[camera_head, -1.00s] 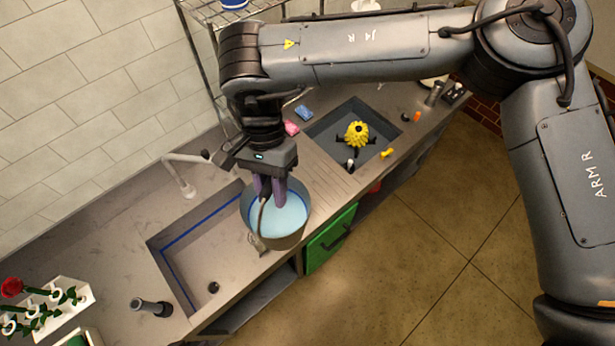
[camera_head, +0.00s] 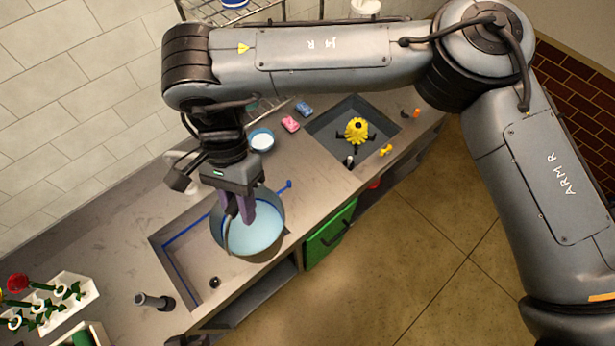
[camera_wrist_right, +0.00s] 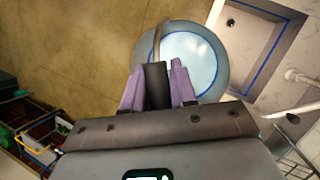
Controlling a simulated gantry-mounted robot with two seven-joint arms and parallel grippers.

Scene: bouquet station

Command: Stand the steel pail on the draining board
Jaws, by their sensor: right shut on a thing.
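The steel pail (camera_head: 274,207) hangs from my right gripper (camera_head: 241,219), over the right end of the sink (camera_head: 190,270). Light blue content, like water, shows inside it. The right gripper's purple fingers are shut on its handle, which partly shows as a curved band in the wrist view. There the pail (camera_wrist_right: 222,62) lies just beyond the fingers (camera_wrist_right: 158,85), beside the sink (camera_wrist_right: 238,22). I cannot tell how high the pail is. My left gripper is not in view.
A dark basin (camera_head: 330,128) with a yellow flower head (camera_head: 357,130) is further right.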

